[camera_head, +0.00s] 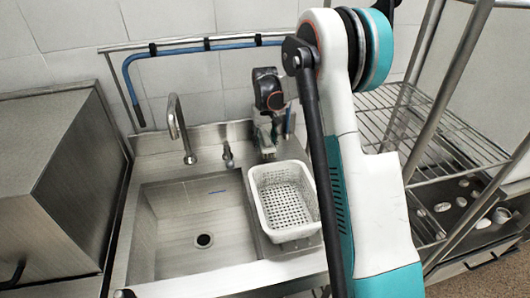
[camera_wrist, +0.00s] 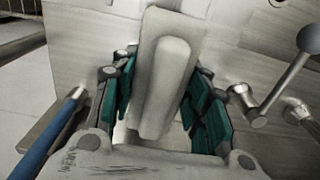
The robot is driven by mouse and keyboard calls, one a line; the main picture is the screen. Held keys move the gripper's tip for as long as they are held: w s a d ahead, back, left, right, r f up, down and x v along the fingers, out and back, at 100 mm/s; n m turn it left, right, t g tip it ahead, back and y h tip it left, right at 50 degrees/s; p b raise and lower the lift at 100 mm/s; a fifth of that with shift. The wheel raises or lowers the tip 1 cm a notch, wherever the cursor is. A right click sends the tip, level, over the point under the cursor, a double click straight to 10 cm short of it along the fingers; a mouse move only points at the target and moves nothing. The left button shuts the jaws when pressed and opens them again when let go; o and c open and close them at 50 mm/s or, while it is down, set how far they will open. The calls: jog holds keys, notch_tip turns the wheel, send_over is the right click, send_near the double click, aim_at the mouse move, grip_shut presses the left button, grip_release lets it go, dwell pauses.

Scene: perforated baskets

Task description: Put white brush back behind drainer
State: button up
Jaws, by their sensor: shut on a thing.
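In the wrist view, my gripper (camera_wrist: 160,110) has its green-padded fingers on both sides of a long pale brush (camera_wrist: 165,70) and is shut on it. The side towards me is a smooth rounded panel; bristles do not show. In the head view, my gripper (camera_head: 267,142) points down just behind the drainer, a white perforated basket (camera_head: 258,207) at the sink's right. The brush cannot be made out clearly there. Whether it touches the counter is hard to tell.
A tap lever with a ball knob (camera_wrist: 296,68) is on the right. The head view shows a tall faucet (camera_head: 178,125), an empty sink basin (camera_head: 165,220) and a wire rack (camera_head: 440,140).

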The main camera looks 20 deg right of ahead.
jog(key=shift+f+b, duration=0.65)
jog(key=shift+f, duration=1.35)
jog(key=shift+f, duration=0.15)
jog(key=o, duration=1.2)
jog(key=shift+o, duration=0.2)
